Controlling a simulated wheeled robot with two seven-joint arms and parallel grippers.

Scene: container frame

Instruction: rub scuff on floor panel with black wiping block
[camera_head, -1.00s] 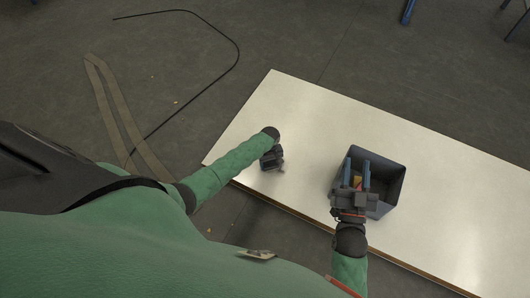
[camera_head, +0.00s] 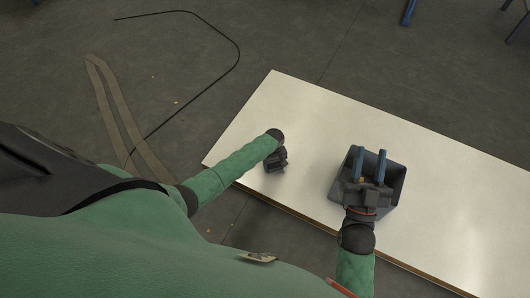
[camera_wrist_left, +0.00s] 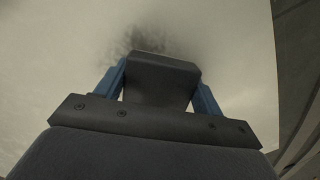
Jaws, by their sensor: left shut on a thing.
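My left gripper (camera_head: 277,164) is low over the white panel (camera_head: 300,105), left of the grey bin. In the left wrist view it is shut on the black wiping block (camera_wrist_left: 162,78), with a blue finger on each side. A dark, blurred scuff (camera_wrist_left: 140,38) shows on the pale surface just beyond the block. I cannot tell whether the block touches the surface. The head view shows neither block nor scuff clearly. My right gripper (camera_head: 371,160) is open, its two blue fingers apart above the bin.
The grey bin (camera_head: 397,178) stands on the panel under my right gripper, with a small yellowish thing (camera_head: 362,180) partly visible there. The panel is clear between my grippers and towards the back. A black cable (camera_head: 238,55) and a brown strap (camera_head: 118,110) lie on the dark floor.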

